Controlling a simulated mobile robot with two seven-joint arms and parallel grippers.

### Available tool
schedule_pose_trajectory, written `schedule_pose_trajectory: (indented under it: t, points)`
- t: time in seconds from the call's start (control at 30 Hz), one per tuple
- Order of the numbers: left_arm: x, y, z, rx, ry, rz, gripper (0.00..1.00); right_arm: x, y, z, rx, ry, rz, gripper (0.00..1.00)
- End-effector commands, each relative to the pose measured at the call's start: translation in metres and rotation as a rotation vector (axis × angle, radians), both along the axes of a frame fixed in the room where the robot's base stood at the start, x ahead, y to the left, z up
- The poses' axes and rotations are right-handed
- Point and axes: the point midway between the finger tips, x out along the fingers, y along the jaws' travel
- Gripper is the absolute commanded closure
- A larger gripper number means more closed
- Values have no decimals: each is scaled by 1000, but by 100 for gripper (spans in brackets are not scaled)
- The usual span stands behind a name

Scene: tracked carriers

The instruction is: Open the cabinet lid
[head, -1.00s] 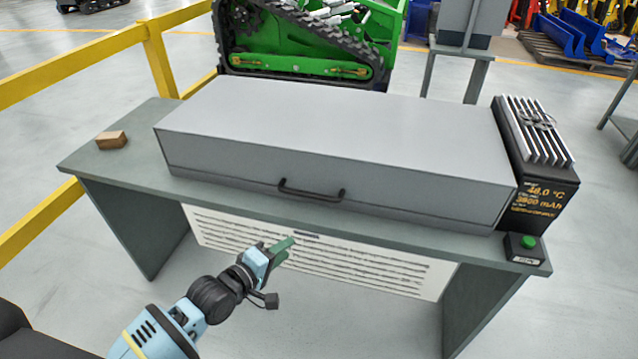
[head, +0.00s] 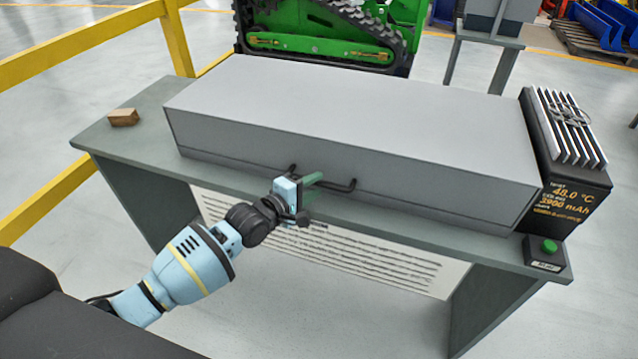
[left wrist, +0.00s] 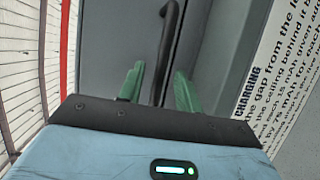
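The grey cabinet (head: 350,115) lies on a grey-green table, with its lid closed. A black bar handle (head: 343,186) is on its front face. My left gripper (head: 314,181) is in front of the handle and hides part of it in the head view. In the left wrist view its two green fingers (left wrist: 158,90) are apart, and the handle (left wrist: 167,55) shows between and beyond them. I cannot tell whether the fingers touch it. My right gripper is not in view.
On the table (head: 100,140) are a small wooden block (head: 124,117) at the left, a black battery unit with fins (head: 570,185) at the right, and a green-button box (head: 546,255) at the front right corner. A yellow railing (head: 178,40) runs behind at left.

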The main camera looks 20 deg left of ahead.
Motion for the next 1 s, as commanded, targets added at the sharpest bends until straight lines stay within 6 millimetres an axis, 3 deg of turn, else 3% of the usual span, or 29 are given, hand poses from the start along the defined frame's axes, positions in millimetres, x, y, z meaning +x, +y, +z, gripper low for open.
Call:
schedule_pose_trajectory:
  t: [0.2,0.57,0.83,1.0]
  points:
    - [17,-8,-4,1,1,1,66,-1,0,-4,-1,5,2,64]
    - [21,-10,-4,0,0,0,66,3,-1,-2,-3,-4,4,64]
    - [20,-9,-4,0,0,0,100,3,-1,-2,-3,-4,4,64]
    - [20,-9,-4,0,0,0,100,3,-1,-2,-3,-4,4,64]
